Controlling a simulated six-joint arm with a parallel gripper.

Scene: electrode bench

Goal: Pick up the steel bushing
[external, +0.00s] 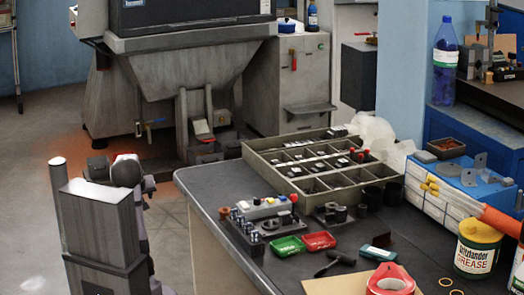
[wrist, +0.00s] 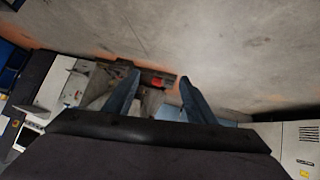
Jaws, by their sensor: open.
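I cannot pick out the steel bushing with certainty. In the external view, small grey metal parts (external: 331,212) stand on the dark bench top (external: 222,190), just in front of the compartment tray, and one of them may be it. They are too small to tell apart. My gripper (wrist: 160,76) shows in the wrist view with its two fingers spread apart and nothing between them. It points toward the floor and a grey machine, away from the bench top. The gripper cannot be made out in the external view.
A divided tray (external: 262,158) lies at the bench's back. A small-parts rack (external: 250,240), green dish (external: 287,246), red dish (external: 318,241), red tape roll (external: 390,279) and grease tub (external: 477,248) stand forward. Dark cups (external: 372,197) stand right of the metal parts.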

